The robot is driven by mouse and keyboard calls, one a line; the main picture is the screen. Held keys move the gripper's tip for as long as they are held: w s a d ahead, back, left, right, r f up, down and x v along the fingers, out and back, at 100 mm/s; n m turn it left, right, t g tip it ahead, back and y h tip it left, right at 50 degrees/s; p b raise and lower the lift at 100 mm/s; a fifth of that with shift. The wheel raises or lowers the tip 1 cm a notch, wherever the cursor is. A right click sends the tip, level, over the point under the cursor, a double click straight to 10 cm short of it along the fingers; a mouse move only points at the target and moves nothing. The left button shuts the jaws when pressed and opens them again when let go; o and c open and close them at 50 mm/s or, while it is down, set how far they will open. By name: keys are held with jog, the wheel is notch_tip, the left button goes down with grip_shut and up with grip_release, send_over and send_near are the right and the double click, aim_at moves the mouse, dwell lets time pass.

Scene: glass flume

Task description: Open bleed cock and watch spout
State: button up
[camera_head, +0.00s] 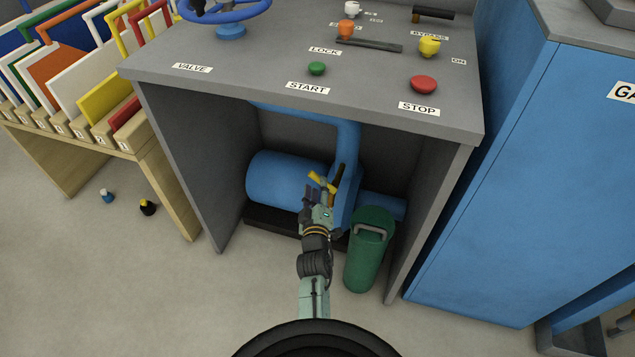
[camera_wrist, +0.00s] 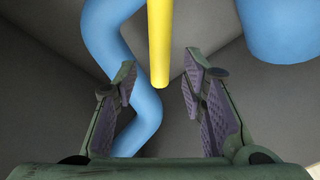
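The yellow lever (camera_head: 323,181) of what looks like the bleed cock is on the blue pump (camera_head: 275,180) under the console. My gripper (camera_head: 318,196) is at the lever and partly hides it. In the wrist view the lever is a yellow rod (camera_wrist: 159,40). Its end lies between the two fingers of my gripper (camera_wrist: 160,78), with a gap on each side. The fingers are apart and hold nothing. I cannot pick out the spout clearly; the arm and gripper cover part of that area.
A green container (camera_head: 368,255) with a grey handle stands right of my arm. The console's grey side panels (camera_head: 185,160) bound the space, with blue pipe (camera_head: 348,135) behind. A blue cabinet (camera_head: 500,180) is at the right.

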jog(key=s, duration=0.4)
jog(key=shift+s+r, duration=0.1)
jog(key=shift+s, duration=0.1)
dwell(0.5)
